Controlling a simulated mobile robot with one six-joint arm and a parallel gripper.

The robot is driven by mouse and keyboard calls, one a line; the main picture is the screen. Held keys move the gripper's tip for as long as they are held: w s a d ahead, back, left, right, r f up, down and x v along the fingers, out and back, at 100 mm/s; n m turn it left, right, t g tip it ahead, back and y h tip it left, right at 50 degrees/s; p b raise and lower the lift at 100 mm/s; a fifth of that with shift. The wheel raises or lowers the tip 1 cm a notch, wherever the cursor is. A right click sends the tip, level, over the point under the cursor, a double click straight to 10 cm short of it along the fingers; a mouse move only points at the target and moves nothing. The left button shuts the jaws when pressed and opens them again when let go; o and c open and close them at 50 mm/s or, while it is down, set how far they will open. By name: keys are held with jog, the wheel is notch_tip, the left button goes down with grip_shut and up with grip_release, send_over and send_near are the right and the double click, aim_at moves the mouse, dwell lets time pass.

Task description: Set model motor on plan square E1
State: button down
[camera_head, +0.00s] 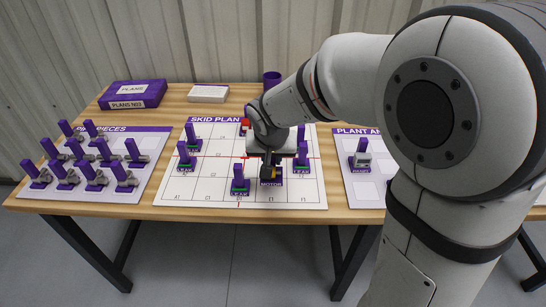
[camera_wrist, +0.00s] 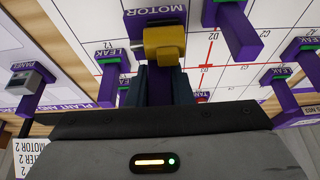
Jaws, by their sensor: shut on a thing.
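The model motor (camera_wrist: 165,46) is a yellow block with a grey end on a purple base lettered MOTOR, with a purple upright. In the head view its MOTOR base (camera_head: 271,183) shows below my wrist, in column E of the white skid plan (camera_head: 200,195). Plan square E1 (camera_head: 272,199) is at the plan's front edge, and the base appears at or just behind it. My gripper (camera_wrist: 161,85) is shut on the purple upright; its dark fingers flank it in the wrist view. I cannot tell whether the base touches the plan.
A LEAK piece (camera_head: 239,181) stands just left of the motor, and another LEAK piece (camera_head: 302,160) stands behind right. More pieces stand on the plan's left. A pieces sheet (camera_head: 120,192) holds several pieces. A PANEL piece (camera_head: 361,156) stands on the right sheet. Boxes (camera_head: 133,94) lie at the back.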

aim_at(272, 163)
jog(key=shift+f+b, duration=1.65)
jog(key=shift+f, duration=0.1)
jog(key=shift+f+b, duration=0.7)
jog(key=shift+b, duration=0.15)
jog(key=c, duration=1.2)
grip_release()
jog(key=shift+r, duration=0.15)
jog(key=shift+r+p, duration=0.3)
jog(key=shift+r, duration=0.15)
jog(key=shift+r, duration=0.15)
jog(key=shift+r+p, duration=2.35)
jog(key=shift+r, duration=1.1)
